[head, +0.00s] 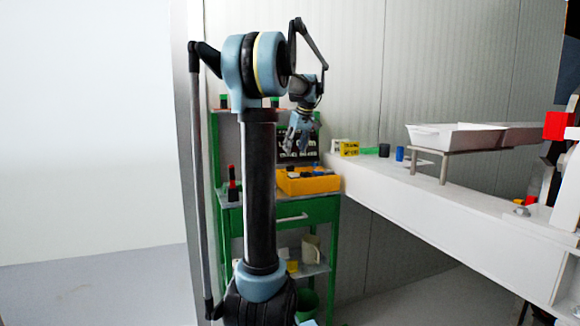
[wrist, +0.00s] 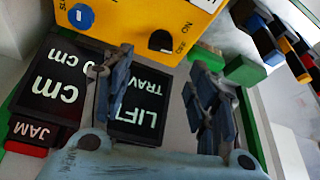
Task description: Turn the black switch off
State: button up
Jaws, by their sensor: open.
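The black switch (wrist: 160,41) is a round knob on a yellow control box (wrist: 121,20) in the wrist view. The words ON and OFF are printed to its right. A small pale mark shows at its lower edge; I cannot tell its setting for sure. My gripper (wrist: 160,68) is open and empty. Its two fingers are apart, one on each side of the switch in the picture and lower than it, not touching it. In the head view my gripper (head: 302,140) hangs above the yellow box (head: 310,185), where the switch is too small to make out.
A blue knob (wrist: 81,16) sits on the same box. Black signs (wrist: 140,108) with white letters lie beside it. The green bench (head: 265,212) carries the box. Green blocks (wrist: 243,71) are at the right. A white beam (head: 425,192) with a tray (head: 460,138) runs right.

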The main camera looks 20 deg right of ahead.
aim_at(291, 166)
jog(key=x, duration=0.8)
jog(key=shift+w+f, duration=0.15)
jog(key=shift+f, duration=0.2)
jog(key=c, duration=1.1)
